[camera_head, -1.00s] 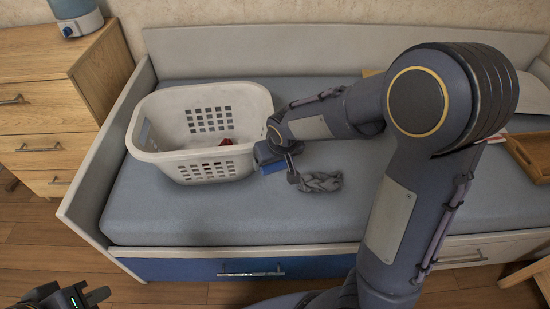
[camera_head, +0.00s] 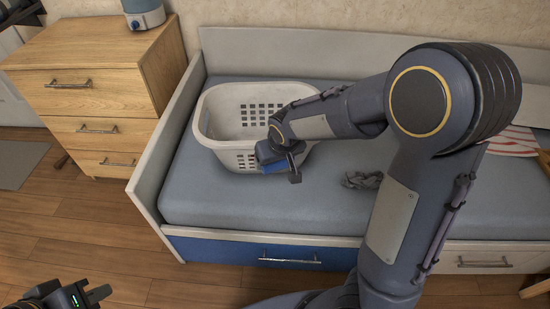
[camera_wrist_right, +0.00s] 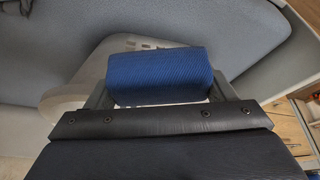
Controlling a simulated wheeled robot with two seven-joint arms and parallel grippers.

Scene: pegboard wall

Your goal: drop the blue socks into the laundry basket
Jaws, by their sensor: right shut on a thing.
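The blue socks (camera_wrist_right: 160,76), a rolled ribbed bundle, are held between the fingers of my right gripper (camera_wrist_right: 158,92) in the right wrist view. In the head view, the blue socks (camera_head: 274,167) show under my right gripper (camera_head: 281,160), which overlaps the front right of the laundry basket (camera_head: 217,128). The basket is white with slotted walls and stands on the bed; my arm hides its right part. I cannot tell whether the socks are over its opening. My left gripper (camera_head: 92,296) is at the bottom left, partly cut off, away from everything.
A crumpled grey cloth (camera_head: 362,180) lies on the blue-grey mattress (camera_head: 235,205), right of the basket. A wooden drawer chest (camera_head: 95,85) with a blue-and-white device (camera_head: 143,12) stands at the left. A red-striped item (camera_head: 513,140) lies at the right. The floor in front is clear.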

